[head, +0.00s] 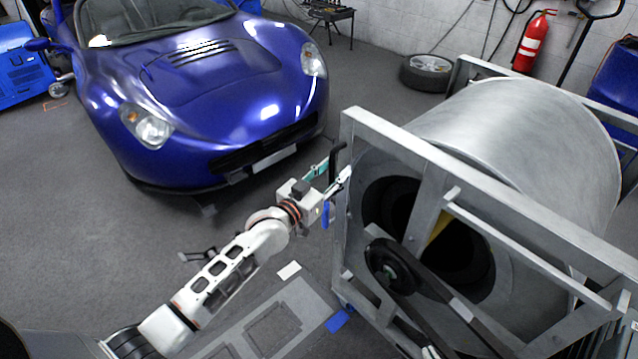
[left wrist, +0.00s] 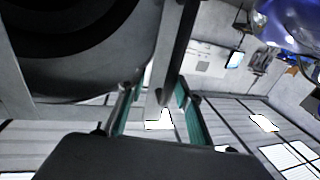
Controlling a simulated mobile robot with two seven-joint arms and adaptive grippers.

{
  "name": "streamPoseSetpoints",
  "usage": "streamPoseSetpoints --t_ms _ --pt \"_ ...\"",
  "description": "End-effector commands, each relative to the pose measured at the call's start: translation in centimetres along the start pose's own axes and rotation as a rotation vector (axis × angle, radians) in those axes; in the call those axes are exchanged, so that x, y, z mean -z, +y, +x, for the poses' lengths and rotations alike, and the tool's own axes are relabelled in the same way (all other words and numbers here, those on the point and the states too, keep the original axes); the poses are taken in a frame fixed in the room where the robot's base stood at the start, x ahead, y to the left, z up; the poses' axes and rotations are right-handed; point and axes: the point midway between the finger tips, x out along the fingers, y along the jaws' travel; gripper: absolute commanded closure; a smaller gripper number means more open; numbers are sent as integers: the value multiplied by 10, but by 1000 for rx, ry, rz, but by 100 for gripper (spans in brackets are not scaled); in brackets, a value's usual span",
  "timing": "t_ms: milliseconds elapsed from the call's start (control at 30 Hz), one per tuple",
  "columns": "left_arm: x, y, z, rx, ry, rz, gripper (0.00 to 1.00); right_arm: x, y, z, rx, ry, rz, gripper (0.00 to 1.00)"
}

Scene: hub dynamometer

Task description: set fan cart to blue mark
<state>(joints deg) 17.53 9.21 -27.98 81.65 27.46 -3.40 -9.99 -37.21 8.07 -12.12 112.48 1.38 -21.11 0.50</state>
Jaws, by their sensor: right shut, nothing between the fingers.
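The fan cart (head: 500,130) is a large grey drum in a metal frame at the right of the head view. A black handle (head: 336,160) stands at its left front corner; a dark bar, seemingly this handle, shows in the left wrist view (left wrist: 177,55). My left gripper (head: 333,172) is at that corner by the handle. In the wrist view its teal fingers (left wrist: 157,105) are apart, with the bar's end appearing between them; I cannot tell whether they touch it. My right gripper is not in view.
A blue sports car (head: 215,90) stands left of the cart. A white patch (head: 289,270) lies on the floor near my left arm. A tyre (head: 427,72) and a fire extinguisher (head: 533,42) are by the back wall. Grey floor at left is open.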

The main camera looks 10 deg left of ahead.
Motion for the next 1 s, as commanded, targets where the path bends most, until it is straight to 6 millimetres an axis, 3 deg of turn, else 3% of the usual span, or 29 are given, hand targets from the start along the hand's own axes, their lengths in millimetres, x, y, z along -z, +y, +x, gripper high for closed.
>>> streamPoseSetpoints --t_ms 300,500,700,1000 --pt "-3 3 -66 -3 -4 0 72 0 -1 0 1 0 1 100" --pt "-1 1 -95 -1 -2 -1 72 0 -1 0 1 1 2 100" --pt "-1 0 -106 0 -1 0 72 0 -1 0 1 1 2 100" --pt "-1 0 -107 0 -1 0 72 0 -1 0 1 1 2 100"
